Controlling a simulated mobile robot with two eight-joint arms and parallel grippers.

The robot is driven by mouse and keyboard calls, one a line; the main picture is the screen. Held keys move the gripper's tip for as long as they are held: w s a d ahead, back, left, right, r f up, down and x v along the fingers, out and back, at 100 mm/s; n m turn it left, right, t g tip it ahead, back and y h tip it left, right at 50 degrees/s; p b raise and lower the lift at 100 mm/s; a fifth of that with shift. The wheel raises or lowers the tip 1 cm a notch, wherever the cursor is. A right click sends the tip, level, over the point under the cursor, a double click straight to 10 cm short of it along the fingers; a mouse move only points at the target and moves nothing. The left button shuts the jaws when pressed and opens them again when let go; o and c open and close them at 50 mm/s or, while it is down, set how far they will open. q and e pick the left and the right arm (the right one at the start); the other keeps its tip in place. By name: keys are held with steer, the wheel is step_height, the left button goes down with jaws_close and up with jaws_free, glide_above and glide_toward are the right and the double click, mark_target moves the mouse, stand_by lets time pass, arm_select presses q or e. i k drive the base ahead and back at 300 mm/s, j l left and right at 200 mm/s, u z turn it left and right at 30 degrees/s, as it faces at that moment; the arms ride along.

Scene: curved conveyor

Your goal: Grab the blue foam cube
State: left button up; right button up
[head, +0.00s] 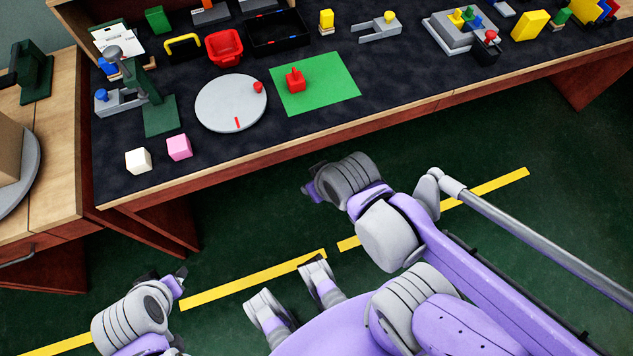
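I see no blue foam cube in the head view. A white cube (138,161) and a pink cube (179,147) sit near the front left of the dark-topped table. My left gripper (174,279) is at the lower left, over the floor and apart from the table. My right gripper (311,183) is over the floor just in front of the table edge, mostly hidden by its wrist. Nothing shows held in either gripper, and their finger openings are unclear.
A grey round plate (218,105), a green mat (330,90) with a red piece (295,80), a red bin (225,47) and a black tray (290,40) stand on the table. A green stand (160,118) is behind the cubes. The table's front strip is mostly clear.

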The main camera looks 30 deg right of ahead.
mark_target(475, 25)
steer(key=z, duration=2.2)
